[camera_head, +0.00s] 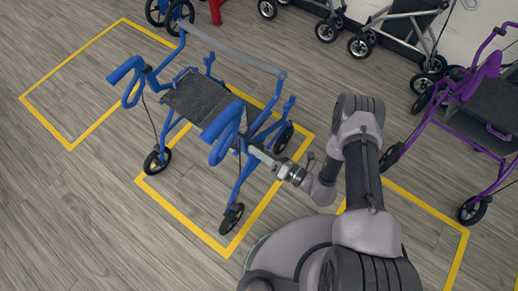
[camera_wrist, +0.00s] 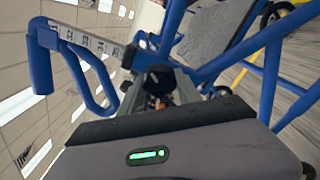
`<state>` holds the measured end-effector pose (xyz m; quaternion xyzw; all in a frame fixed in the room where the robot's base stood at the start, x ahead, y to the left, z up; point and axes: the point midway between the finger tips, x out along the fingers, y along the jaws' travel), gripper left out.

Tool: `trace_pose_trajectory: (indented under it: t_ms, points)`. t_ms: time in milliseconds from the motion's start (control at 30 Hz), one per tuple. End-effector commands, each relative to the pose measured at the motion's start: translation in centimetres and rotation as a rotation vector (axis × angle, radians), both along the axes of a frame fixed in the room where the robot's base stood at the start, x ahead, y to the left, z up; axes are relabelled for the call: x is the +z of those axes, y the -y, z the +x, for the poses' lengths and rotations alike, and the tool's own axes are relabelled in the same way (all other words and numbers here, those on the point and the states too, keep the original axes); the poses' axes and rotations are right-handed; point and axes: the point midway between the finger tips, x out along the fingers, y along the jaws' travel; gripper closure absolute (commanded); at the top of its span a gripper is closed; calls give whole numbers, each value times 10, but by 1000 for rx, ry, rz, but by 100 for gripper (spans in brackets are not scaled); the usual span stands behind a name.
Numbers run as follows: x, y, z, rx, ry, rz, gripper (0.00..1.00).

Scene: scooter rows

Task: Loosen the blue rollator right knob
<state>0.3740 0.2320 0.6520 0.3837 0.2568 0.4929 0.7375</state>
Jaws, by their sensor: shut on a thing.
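The blue rollator (camera_head: 235,43) stands upright with a dark seat and two looped blue handles. Its handle nearest my arm (camera_head: 224,133) also shows in the wrist view (camera_wrist: 85,72), on a silver tube with marks (camera_wrist: 85,40). My gripper (camera_head: 252,149) reaches in from the right to the post just below that handle. In the wrist view my gripper (camera_wrist: 157,88) is shut at the post, at the lower end of the marked tube. The right knob is hidden between the jaws; I cannot see how far it is turned.
Yellow floor lines (camera_head: 225,250) frame the parking spots. A purple rollator (camera_head: 470,100) stands to the right, and grey rollators (camera_head: 405,20) stand along the wall at the back. Blue frame tubes (camera_wrist: 262,50) lie close to the right of my gripper. The floor at left is clear.

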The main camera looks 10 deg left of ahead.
Motion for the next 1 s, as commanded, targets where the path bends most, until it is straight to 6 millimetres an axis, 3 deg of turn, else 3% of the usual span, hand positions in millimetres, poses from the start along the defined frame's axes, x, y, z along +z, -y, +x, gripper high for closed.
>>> trace_pose_trajectory:
  t_ms: [500, 1000]
  points:
    - [-1, 1, 1, 0, 328, -137, 100]
    - [-2, 1, 1, 0, 414, -172, 100]
